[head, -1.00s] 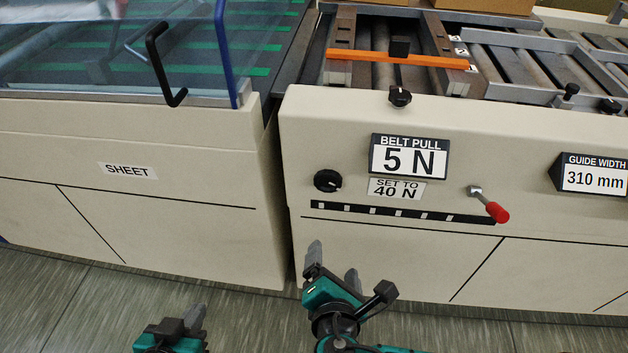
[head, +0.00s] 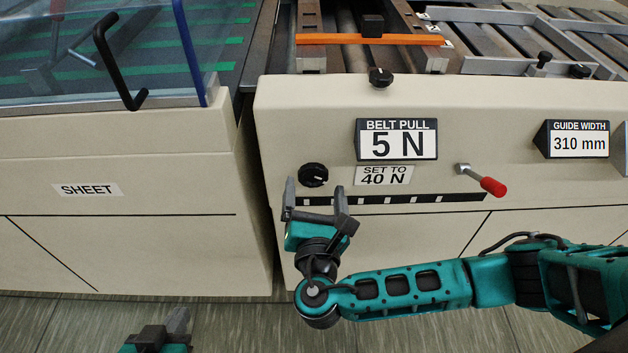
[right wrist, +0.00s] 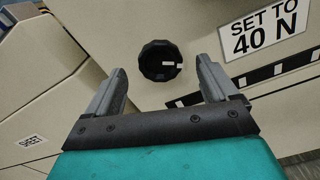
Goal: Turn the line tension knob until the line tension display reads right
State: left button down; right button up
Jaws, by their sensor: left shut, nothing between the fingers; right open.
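The black round knob (head: 313,175) is on the cream panel, left of a label reading "SET TO 40 N" (head: 384,176). Its white mark points right and slightly down. Above the label, the display (head: 397,139) is headed "BELT PULL" and reads "5 N"; I see no display named line tension. My right gripper (head: 315,189) is open just below the knob. In the right wrist view the knob (right wrist: 160,61) shows between and beyond the spread fingers, apart from both. My left gripper (head: 178,322) is shut and empty, low at the left, partly cut off.
A red-tipped lever (head: 492,186) sticks out right of the label. A small black knob (head: 380,77) sits on the panel's top edge. A "GUIDE WIDTH" display (head: 578,140) reads "310 mm". A clear cover with a black handle (head: 115,65) is at upper left.

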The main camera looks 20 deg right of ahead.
aim_at(315, 178)
jog(key=shift+x, duration=2)
jog(key=shift+c, duration=0.4)
jog(key=c, duration=1)
jog(key=shift+f, duration=0.1)
